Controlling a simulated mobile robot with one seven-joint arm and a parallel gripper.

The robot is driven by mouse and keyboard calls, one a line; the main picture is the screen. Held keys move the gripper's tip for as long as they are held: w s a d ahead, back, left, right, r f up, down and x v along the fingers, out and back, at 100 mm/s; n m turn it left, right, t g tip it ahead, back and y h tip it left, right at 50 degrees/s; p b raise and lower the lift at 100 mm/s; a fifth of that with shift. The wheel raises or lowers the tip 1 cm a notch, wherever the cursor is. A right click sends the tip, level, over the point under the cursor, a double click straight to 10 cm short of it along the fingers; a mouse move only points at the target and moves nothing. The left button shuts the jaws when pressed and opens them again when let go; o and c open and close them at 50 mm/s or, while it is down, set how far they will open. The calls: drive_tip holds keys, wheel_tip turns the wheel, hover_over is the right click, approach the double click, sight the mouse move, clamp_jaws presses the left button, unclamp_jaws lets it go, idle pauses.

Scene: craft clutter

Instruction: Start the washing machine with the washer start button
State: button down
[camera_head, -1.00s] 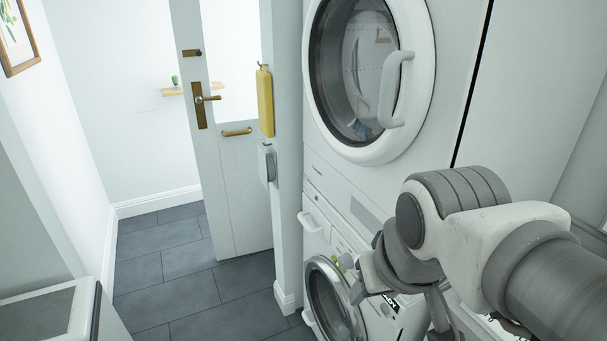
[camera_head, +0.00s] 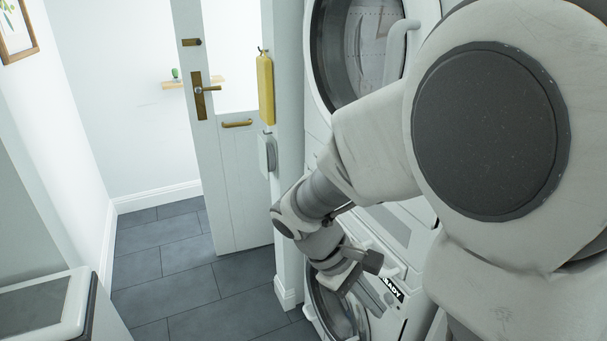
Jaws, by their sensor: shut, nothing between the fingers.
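The washing machine (camera_head: 412,252) is the lower white front-loader of a stacked pair, at lower centre right. Its round door (camera_head: 322,310) is partly cut off by the frame's bottom edge. A small dark display (camera_head: 391,288) on its front shows lit text that seems to read READY. I cannot make out the start button; my gripper and arm cover part of the control panel. My gripper (camera_head: 358,277) is shut and empty, in front of the panel's area and above the door. Whether it touches the machine cannot be told.
The upper machine, with a round glass door (camera_head: 352,60) and white handle (camera_head: 400,45), stands above. A white door (camera_head: 235,170) with brass fittings stands open at centre left. A yellow object (camera_head: 265,90) hangs beside it. Grey tiled floor (camera_head: 165,250) is clear at left.

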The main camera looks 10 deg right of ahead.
sight(387, 300)
drive_tip(key=w+a+f+n+t+h+b, duration=0.1)
drive_tip(key=w+f+n+t+h+b, duration=0.1)
drive_tip(key=f+n, duration=0.3)
drive_tip(key=w+a+f+n+t+h+b, duration=0.1)
drive_tip(key=w+f+n+t+h, duration=0.3)
drive_tip(key=f, duration=0.7)
drive_tip(key=w+a+f+n+t+h+b, duration=0.1)
drive_tip(key=w+f+n+t+h+b, duration=0.2)
drive_tip(key=f+n, duration=0.3)
wheel_tip(387, 300, down, 2)
drive_tip(key=shift+w+a+f+n+h, duration=0.2)
drive_tip(key=shift+w+a+n+h, duration=0.15)
drive_tip(key=shift+h, duration=0.45)
drive_tip(key=b+x, duration=0.1)
drive_tip(key=x, duration=1.2)
drive_tip(key=shift+w+d+b, duration=0.1)
drive_tip(key=shift+d+b, duration=0.1)
drive_tip(key=shift+b, duration=0.1)
drive_tip(key=shift+w+d, duration=0.15)
drive_tip(key=shift+d, duration=0.15)
drive_tip(key=shift+d+r, duration=0.1)
